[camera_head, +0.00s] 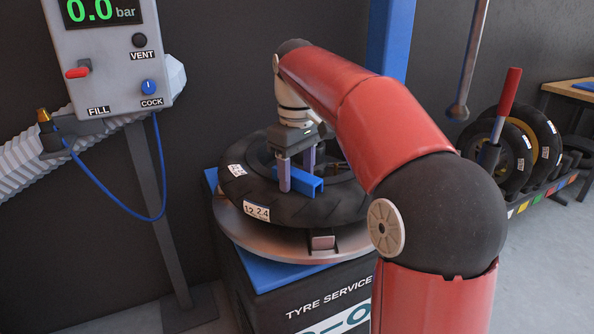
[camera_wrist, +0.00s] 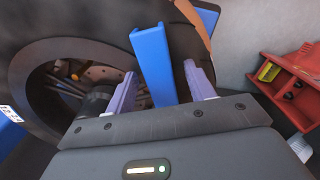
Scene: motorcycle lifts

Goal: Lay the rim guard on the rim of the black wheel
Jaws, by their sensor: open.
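The rim guard (camera_head: 301,183) is a blue channel-shaped piece. It lies at the inner edge of the tyre of the black wheel (camera_head: 236,183), on the near side of the rim. My gripper (camera_head: 297,172) points down over it, open, with one purple finger on each side. In the wrist view the rim guard (camera_wrist: 153,65) stands between the two fingers (camera_wrist: 158,85), with a gap on both sides. The black wheel (camera_wrist: 60,55) also shows there, its dark rim opening at left. The exact contact between guard and rim is partly hidden by the fingers.
The wheel lies flat on a round metal turntable (camera_head: 258,238) atop a tyre service cabinet (camera_head: 270,276). An inflator panel (camera_head: 108,60) with a blue hose stands at left. Spare wheels (camera_head: 500,150) stand in a rack at right. A red object (camera_wrist: 290,85) shows in the wrist view.

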